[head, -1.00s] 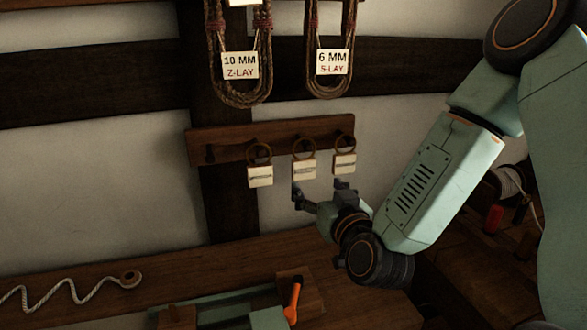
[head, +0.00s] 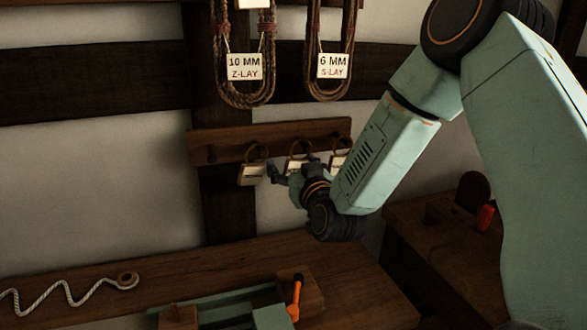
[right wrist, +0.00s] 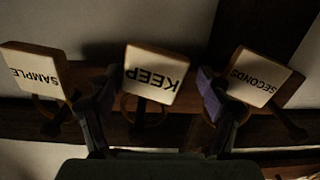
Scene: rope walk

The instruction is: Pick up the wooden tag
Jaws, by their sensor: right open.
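Three pale wooden tags hang by rings from a peg rail (head: 230,142) on the wall. In the right wrist view they read SAMPLE (right wrist: 33,70), KEEP (right wrist: 156,74) and SECONDS (right wrist: 259,77). In the head view the left tag (head: 251,175) hangs clear, and my right gripper (head: 293,171) partly covers the middle tag (head: 297,163) and the right one. My right gripper is open, its two fingers (right wrist: 158,96) on either side of the KEEP tag in the picture. Whether they touch it, I cannot tell. My left gripper is out of view.
Rope coils with cards, 10 MM (head: 243,67) and 6 MM (head: 332,66), hang just above the rail. Below is a wooden bench (head: 190,268) with a white rope (head: 62,298) and a green device with an orange handle (head: 296,297).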

